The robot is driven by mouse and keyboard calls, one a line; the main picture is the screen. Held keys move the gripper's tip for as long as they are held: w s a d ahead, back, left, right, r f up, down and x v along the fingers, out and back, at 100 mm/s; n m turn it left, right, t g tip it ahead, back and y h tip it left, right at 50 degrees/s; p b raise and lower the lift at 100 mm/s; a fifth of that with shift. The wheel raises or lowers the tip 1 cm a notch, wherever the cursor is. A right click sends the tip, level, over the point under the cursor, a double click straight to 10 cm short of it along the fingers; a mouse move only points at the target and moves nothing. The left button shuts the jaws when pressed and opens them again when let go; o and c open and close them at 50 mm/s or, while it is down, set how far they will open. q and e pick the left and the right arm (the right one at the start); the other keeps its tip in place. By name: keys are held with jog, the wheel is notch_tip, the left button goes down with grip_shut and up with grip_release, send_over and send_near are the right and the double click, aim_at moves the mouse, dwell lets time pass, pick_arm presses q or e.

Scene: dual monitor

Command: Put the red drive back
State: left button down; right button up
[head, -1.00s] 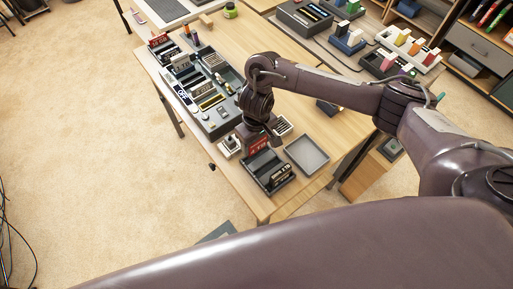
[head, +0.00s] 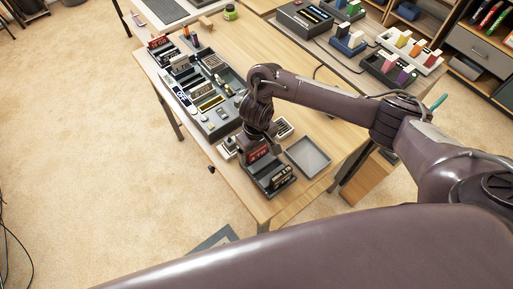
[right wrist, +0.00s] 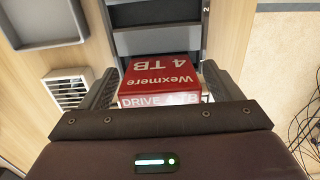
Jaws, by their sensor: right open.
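My right gripper (right wrist: 157,72) is open, with one dark finger on each side of the drive. A small gap shows beside the fingers. How deep the drive sits in its slot is hidden. My left gripper is not in view.
An empty grey tray (head: 308,157) lies to the right, and a small white vented box (right wrist: 66,90) lies close to the gripper. A long dark console (head: 210,105) with several modules runs along the left side.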

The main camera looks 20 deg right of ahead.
notch_tip(320, 180, up, 11)
jog(key=p, duration=0.5)
jog(key=shift+r, duration=0.65)
